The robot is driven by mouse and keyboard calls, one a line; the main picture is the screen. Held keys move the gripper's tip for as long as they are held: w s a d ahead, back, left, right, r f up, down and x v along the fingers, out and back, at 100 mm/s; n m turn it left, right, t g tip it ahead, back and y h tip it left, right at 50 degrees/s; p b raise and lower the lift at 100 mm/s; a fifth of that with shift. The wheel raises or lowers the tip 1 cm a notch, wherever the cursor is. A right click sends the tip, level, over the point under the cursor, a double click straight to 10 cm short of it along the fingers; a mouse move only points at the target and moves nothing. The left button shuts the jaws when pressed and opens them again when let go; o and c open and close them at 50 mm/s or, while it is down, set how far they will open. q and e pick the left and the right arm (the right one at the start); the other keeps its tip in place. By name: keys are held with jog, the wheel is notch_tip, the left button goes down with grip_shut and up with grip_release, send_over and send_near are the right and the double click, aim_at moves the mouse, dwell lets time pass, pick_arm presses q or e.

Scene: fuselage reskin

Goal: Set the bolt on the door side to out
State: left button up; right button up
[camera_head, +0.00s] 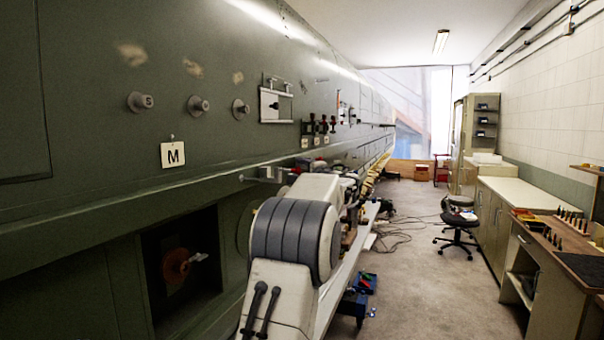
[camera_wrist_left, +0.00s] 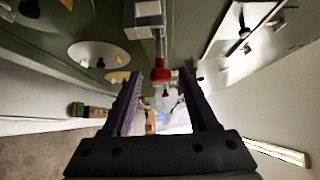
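In the left wrist view, the bolt shows as a metal block (camera_wrist_left: 148,16) with a short rod ending in a red knob (camera_wrist_left: 160,72). My left gripper (camera_wrist_left: 161,77) is open, its dark fingers apart on either side of the knob in the picture. I see no finger touching the knob, and the depth between them is unclear. In the head view, a small metal block (camera_head: 268,173) sits on the green fuselage ledge. My pale left arm fills the lower middle and mostly hides its gripper there. My right gripper is not in view.
The green fuselage wall (camera_head: 100,90) runs along the left, with round knobs (camera_head: 198,105), a latch plate (camera_head: 276,105) and an "M" tag (camera_head: 173,154). An open recess (camera_head: 182,262) lies below. A stool (camera_head: 459,222) and workbench (camera_head: 545,250) stand right; cables lie on the floor.

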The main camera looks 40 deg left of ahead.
pick_arm(q)
jog(key=shift+s+a, duration=0.15)
jog(key=shift+a, duration=0.1)
jog(key=b+v, duration=0.5)
jog(key=v, duration=0.5)
jog(key=shift+d, duration=0.25)
